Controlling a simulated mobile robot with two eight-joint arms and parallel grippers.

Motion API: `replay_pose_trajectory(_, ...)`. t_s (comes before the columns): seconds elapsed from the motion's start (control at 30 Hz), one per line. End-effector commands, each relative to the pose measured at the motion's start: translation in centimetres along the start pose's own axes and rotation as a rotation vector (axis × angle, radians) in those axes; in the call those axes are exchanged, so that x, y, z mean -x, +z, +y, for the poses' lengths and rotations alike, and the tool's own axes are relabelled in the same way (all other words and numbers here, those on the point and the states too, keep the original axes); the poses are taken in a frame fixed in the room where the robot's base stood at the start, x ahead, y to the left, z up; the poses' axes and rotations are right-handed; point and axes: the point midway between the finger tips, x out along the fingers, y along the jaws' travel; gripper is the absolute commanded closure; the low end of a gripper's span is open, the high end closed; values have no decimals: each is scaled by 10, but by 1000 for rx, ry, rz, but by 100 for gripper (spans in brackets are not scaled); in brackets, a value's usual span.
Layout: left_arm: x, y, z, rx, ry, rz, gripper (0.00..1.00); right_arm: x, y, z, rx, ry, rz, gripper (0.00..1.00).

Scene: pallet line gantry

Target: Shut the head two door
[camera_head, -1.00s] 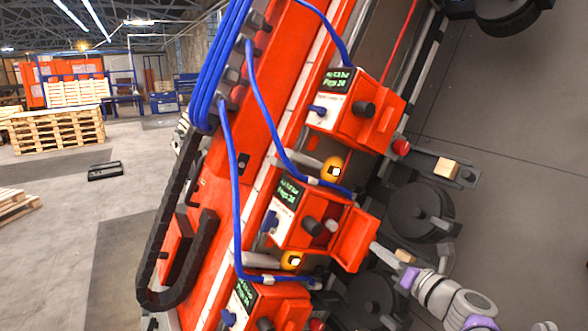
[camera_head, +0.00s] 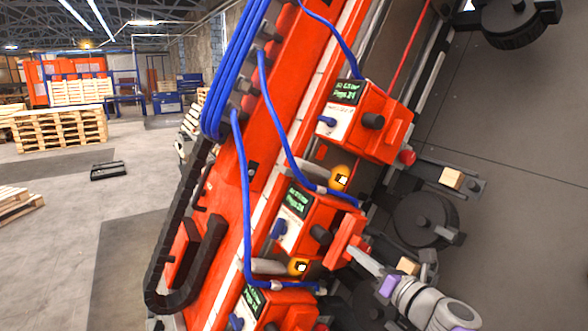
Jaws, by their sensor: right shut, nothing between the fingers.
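Three red head boxes sit along the tilted red gantry beam (camera_head: 225,215), each with a small green-lettered display. The middle head box (camera_head: 324,213) has a red door (camera_head: 347,236) on its right side. The door stands partly open, seen nearly edge-on, at an angle to the box. My right gripper (camera_head: 360,255) reaches in from the lower right, shut and empty. Its tip is at the door's outer side and seems to touch it, though the exact contact cannot be told. My left gripper is not in view.
The upper head box (camera_head: 368,118) and lower head box (camera_head: 275,308) flank the middle one. Blue hoses (camera_head: 247,205) loop close by the boxes. A black wheel-like part (camera_head: 424,218) and a small wooden block (camera_head: 451,178) are at right. Grey floor (camera_head: 520,150) lies beyond.

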Motion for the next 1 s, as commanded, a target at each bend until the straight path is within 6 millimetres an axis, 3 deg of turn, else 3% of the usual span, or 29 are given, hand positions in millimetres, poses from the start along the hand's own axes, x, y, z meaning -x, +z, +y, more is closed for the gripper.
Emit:
replay_pose_trajectory(0.53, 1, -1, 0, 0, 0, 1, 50, 0, -3, 1, 8, -12, 6, 100)
replay_pose_trajectory(1.0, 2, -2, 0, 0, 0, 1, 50, -20, -2, 0, 8, -14, 4, 100)
